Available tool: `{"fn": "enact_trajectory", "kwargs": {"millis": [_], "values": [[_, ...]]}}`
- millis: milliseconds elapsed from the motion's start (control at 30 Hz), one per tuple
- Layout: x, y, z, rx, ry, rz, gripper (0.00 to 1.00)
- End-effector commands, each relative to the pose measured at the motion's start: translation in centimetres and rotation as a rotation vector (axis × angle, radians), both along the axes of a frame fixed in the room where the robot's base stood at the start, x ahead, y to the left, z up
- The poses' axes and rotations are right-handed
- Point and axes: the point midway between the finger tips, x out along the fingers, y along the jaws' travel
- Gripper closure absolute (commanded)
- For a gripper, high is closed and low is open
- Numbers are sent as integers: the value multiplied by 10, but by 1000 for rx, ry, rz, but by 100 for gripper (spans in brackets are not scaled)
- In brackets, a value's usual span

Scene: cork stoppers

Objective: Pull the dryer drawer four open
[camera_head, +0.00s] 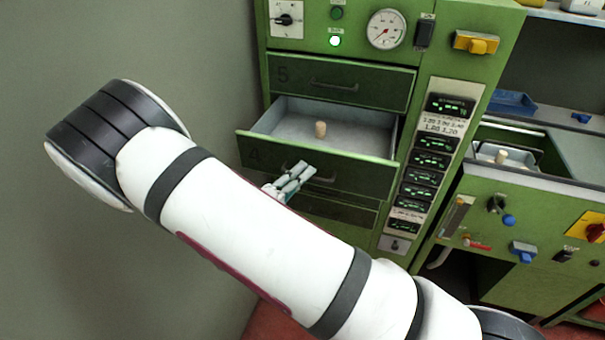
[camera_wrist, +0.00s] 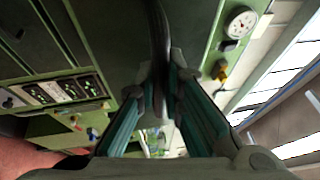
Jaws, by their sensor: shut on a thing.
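The green dryer cabinet stands at the back. Its drawer four (camera_head: 240,143) is pulled out, and its grey inside shows in the head view. One cork stopper (camera_head: 320,129) stands upright in that drawer. My gripper (camera_head: 303,172) is at the front of drawer four and is shut on its handle (camera_head: 325,180). In the wrist view the dark handle (camera_wrist: 158,50) runs between the two fingers of my gripper (camera_wrist: 163,85). My arm and gripper hide part of the drawer front.
Drawer five (camera_head: 340,82) above is closed. Lower drawers are partly hidden by my arm. A row of displays (camera_head: 427,160) is right of the drawers. A green machine (camera_head: 530,205) with a cork in an opening stands at right. A grey wall is on the left.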

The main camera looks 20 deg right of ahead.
Motion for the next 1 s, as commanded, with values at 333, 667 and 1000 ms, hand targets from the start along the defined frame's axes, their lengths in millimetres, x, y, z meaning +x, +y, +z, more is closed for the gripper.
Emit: {"fn": "enact_trajectory", "kwargs": {"millis": [333, 667, 1000], "values": [[0, 0, -1, 2, 0, 1, 82], [-15, 28, -6, 2, 2, 4, 82], [-49, 83, -18, 3, 2, 3, 82]]}}
